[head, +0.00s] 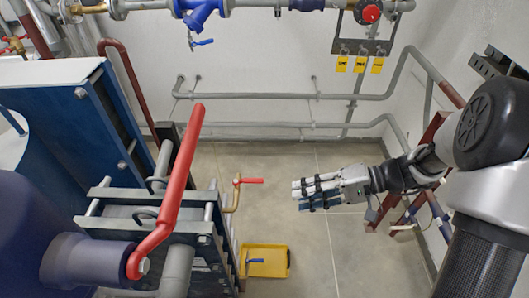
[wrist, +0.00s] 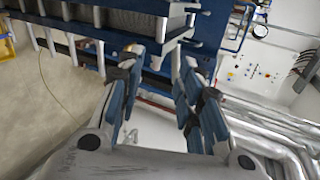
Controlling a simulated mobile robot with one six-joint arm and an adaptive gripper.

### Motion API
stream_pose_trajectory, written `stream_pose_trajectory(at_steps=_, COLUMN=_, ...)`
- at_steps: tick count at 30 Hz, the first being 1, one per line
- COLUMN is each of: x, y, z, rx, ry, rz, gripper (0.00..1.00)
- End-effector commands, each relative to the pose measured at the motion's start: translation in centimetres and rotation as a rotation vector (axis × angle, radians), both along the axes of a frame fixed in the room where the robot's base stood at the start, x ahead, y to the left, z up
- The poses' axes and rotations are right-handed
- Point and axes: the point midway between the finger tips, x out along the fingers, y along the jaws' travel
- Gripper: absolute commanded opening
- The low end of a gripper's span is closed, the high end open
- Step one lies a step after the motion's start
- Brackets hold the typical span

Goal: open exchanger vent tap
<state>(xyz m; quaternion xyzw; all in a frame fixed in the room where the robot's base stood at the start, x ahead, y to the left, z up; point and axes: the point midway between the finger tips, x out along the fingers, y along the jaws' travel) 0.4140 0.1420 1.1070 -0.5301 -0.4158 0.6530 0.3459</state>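A small brass tap (head: 237,193) with a red lever (head: 250,181) stands on the right side of the blue plate exchanger (head: 75,130) in the head view. Its lever points right, roughly level. My gripper (head: 300,194) is to the right of this lever, apart from it, with its fingers pointing left. In the wrist view my gripper (wrist: 160,75) shows a gap between its finger pairs and nothing held. The exchanger's frame and plates (wrist: 135,20) fill the top of that view. I cannot make out the tap there.
A large red lever (head: 170,195) rises in the foreground. A lower tap with a blue lever (head: 255,261) is over a yellow tray (head: 264,269) on the floor. Grey pipes (head: 290,96) run along the back wall. Yellow tags (head: 359,64) hang at upper right. The floor (head: 300,240) around the gripper is clear.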

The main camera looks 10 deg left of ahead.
Motion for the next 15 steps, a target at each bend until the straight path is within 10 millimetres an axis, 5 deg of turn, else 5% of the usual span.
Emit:
stream_pose_trajectory(at_steps=7, x=5.2, y=0.0, z=-7.1, rx=0.282, ry=-0.019, rz=-0.18, gripper=0.33)
stream_pose_trajectory(at_steps=15, x=7.4, y=-0.7, z=-12.2, rx=0.412, ry=-0.079, rz=-0.334, gripper=0.33)
